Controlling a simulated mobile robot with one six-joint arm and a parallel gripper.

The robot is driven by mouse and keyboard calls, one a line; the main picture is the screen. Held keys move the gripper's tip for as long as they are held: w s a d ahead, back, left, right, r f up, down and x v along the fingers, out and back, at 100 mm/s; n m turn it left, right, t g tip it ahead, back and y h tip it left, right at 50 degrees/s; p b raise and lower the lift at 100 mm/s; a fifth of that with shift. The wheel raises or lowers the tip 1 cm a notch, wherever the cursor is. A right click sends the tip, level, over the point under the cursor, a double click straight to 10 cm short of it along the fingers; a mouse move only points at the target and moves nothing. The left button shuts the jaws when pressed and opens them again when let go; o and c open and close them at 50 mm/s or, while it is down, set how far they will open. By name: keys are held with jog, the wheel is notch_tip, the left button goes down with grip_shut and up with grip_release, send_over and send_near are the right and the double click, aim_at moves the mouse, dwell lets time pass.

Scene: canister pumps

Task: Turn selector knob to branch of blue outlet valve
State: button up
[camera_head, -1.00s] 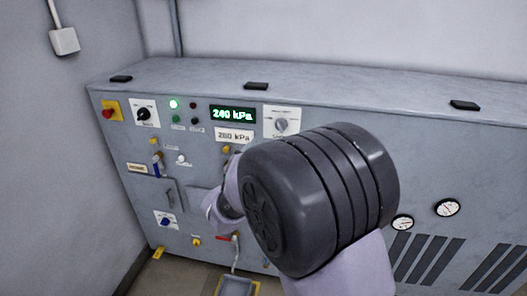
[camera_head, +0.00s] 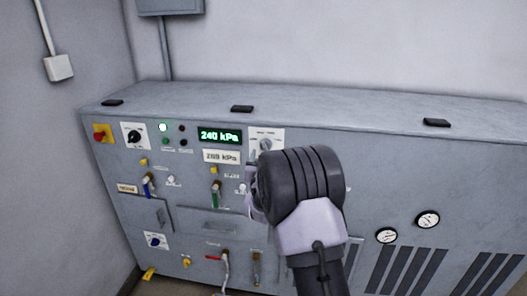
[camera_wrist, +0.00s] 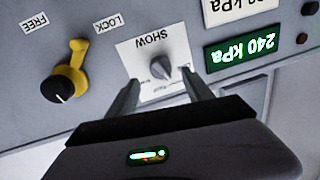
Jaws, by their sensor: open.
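A grey knob on a white plate (camera_head: 265,144) sits right of the green 240 kPa display. In the upside-down wrist view the same grey knob (camera_wrist: 160,72) sits on its plate marked SHOW; its smaller labels are too blurred to read. My gripper (camera_wrist: 160,86) is open and empty, its fingers on either side of the knob in the picture. I cannot tell whether they touch it. In the head view my wrist hides the fingers. A blue-handled valve (camera_head: 149,186) is at the panel's left, and a green-handled valve (camera_head: 215,194) is right of it.
A yellow lever with a black end (camera_wrist: 66,78), marked FREE and LOCK, is near the fingers. A black knob (camera_head: 134,135), a blue knob (camera_head: 155,240) and a red emergency button (camera_head: 99,135) are on the left. Gauges (camera_head: 428,219) are on the right.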

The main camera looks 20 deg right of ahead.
aim_at(266, 149)
jog(key=x, duration=0.5)
jog(key=shift+c, duration=0.2)
grip_shut()
jog(key=shift+f+b, duration=0.2)
jog(key=shift+b, duration=0.75)
jog(key=shift+r+n, duration=0.2)
jog(key=shift+n, duration=0.1)
jog(key=shift+o, duration=0.2)
grip_release()
